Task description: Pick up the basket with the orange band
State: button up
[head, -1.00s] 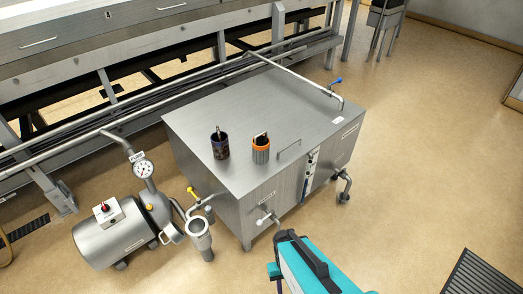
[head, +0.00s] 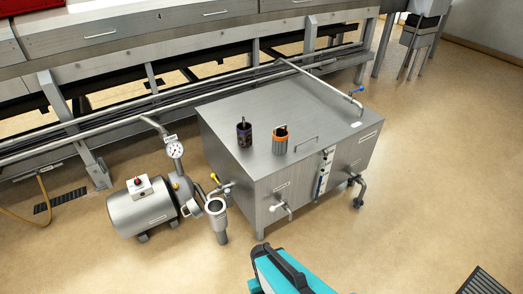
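The basket with the orange band (head: 280,145) stands upright on the flat top of the steel cabinet (head: 265,105), near its front edge. It is dark with orange around it, and something dark sticks up inside. A second dark basket (head: 244,137) with a purplish, patterned side stands just to its left, apart from it, also with something sticking out. A teal and black body (head: 285,272), likely part of me, shows at the bottom edge. My gripper is not in view.
Valves (head: 282,206) stick out in front. A pump tank with a gauge (head: 145,205) stands left.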

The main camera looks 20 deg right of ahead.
aim_at(280, 135)
jog(key=u, duration=0.2)
jog(key=k, duration=0.55)
jog(key=u, duration=0.7)
jog(key=k, duration=0.5)
jog(key=u, duration=0.65)
jog(key=i, duration=1.8)
jog(key=z, duration=0.7)
jog(key=i, duration=0.55)
jog(key=z, duration=0.9)
jog(key=i, duration=0.5)
jog(key=z, duration=0.15)
